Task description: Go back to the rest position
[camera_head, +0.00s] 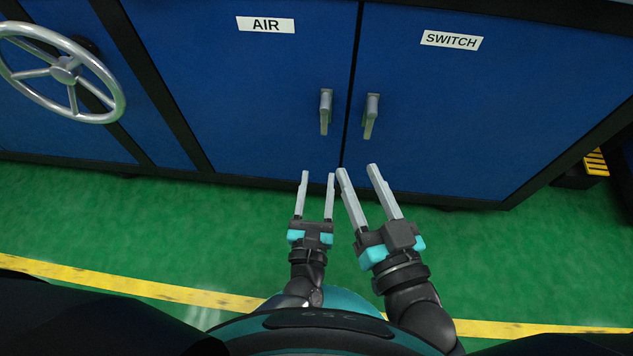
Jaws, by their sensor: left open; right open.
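My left gripper (318,178) is open and empty. It is in the middle of the head view, in front of the lower part of the blue cabinet. My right gripper (358,171) is open and empty just to its right, its fingers tilted up and to the left. Both grippers show below the two door handles and apart from them. My two arms reach forward close together from the bottom of the view.
The blue cabinet has a door labelled AIR (265,25) with a grey handle (326,111) and a door labelled SWITCH (452,40) with another handle (371,116). Both doors are shut. A silver handwheel (65,70) is at left. Green floor (130,225) with a yellow line (130,286) lies clear.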

